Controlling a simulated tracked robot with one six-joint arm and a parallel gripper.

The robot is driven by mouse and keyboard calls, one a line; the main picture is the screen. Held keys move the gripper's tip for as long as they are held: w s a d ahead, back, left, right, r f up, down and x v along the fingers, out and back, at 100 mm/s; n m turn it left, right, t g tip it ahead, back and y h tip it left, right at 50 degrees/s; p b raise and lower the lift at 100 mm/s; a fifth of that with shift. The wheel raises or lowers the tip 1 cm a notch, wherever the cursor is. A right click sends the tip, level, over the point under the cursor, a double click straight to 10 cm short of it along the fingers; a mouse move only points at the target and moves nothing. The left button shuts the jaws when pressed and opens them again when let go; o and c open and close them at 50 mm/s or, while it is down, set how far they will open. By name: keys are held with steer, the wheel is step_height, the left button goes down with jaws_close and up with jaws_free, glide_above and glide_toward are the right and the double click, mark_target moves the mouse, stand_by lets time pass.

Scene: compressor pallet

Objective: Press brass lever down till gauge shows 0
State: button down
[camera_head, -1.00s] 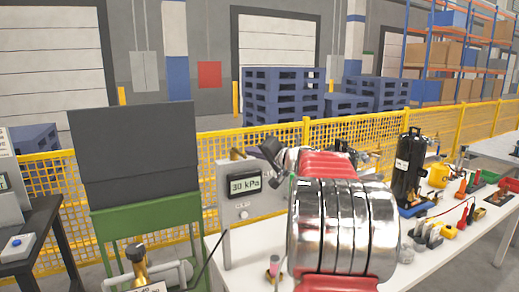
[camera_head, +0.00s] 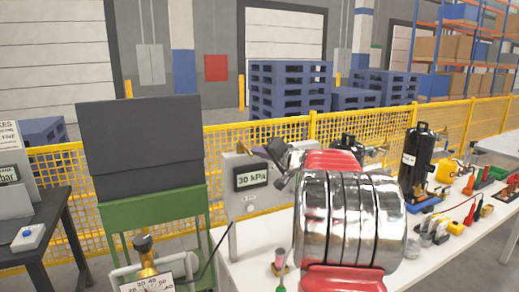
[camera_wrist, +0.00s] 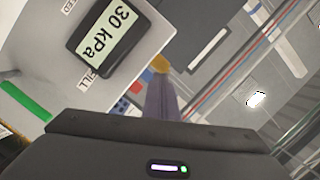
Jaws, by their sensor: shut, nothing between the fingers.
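The grey gauge panel (camera_head: 245,205) stands at the near left end of the white bench. Its display (camera_head: 251,176) reads 30 kPa, and the same display (camera_wrist: 105,38) is legible in the wrist view, turned on its side. A small brass piece (camera_head: 241,148), probably the lever, shows at the panel's top in the head view. In the wrist view a brass-yellow end (camera_wrist: 160,64) shows beside the panel. My gripper (camera_wrist: 160,76) is shut and empty, its tips at that end; I cannot tell if they touch it. In the head view my arm partly hides the gripper.
A small pink-topped item (camera_head: 280,258) is on the bench near the panel. A yellow fence (camera_head: 290,128) runs behind.

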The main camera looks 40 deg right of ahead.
steer(key=shift+w+a+f, duration=0.1)
steer(key=shift+w+f, duration=0.05)
steer(key=shift+f, duration=0.8)
stand_by(1.1)
steer(key=s+d, duration=0.2)
steer(key=s, duration=0.9)
steer(key=shift+s+d+f, duration=0.2)
steer(key=shift+s+f, duration=0.1)
steer(key=shift+f, duration=0.05)
stand_by(0.7)
